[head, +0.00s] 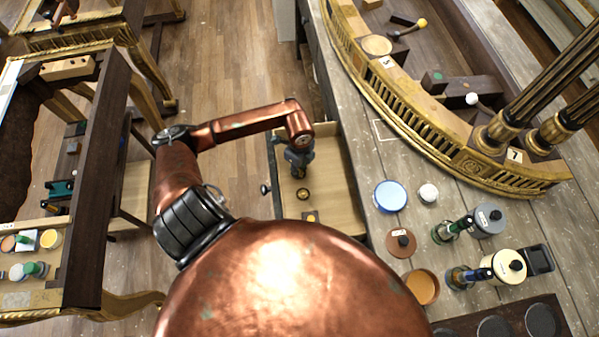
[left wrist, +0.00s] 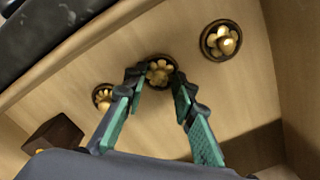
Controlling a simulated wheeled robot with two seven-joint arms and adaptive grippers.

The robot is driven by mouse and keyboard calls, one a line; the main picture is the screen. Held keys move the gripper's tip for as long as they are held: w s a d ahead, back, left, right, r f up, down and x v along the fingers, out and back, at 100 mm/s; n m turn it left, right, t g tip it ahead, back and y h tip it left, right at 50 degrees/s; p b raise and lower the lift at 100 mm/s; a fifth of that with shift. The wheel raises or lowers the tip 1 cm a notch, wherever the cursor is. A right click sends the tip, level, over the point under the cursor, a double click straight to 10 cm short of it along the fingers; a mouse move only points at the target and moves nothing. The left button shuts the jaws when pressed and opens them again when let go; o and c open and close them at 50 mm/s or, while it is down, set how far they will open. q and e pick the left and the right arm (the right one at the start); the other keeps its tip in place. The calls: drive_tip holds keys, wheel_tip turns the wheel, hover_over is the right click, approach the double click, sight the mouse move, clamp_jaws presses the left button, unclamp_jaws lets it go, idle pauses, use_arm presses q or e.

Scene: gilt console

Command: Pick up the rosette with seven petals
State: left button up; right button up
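Three gold flower rosettes on dark round bases lie in the open pale wooden drawer (head: 338,190). In the left wrist view the middle rosette (left wrist: 159,73) shows between the fingertips, a smaller-looking one (left wrist: 102,96) is at the left, and one with broad rounded petals (left wrist: 221,40) is at the upper right. The petals are too small to count surely. My left gripper (left wrist: 156,82) is open, its green-padded fingers apart on either side of the middle rosette; contact cannot be told. In the head view my left gripper (head: 299,160) points down into the drawer, with two rosettes (head: 302,194) (head: 312,216) visible beside it.
A dark wooden block (left wrist: 53,139) lies in the drawer, left of the gripper. Drawer walls stand close around the gripper. The grey worktop (head: 385,160) beside the drawer carries a blue-topped round container (head: 390,196), jars and a curved gilt rail (head: 405,110).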

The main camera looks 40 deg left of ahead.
use_arm(q)
clamp_jaws()
drive_tip(key=shift+r, duration=0.1)
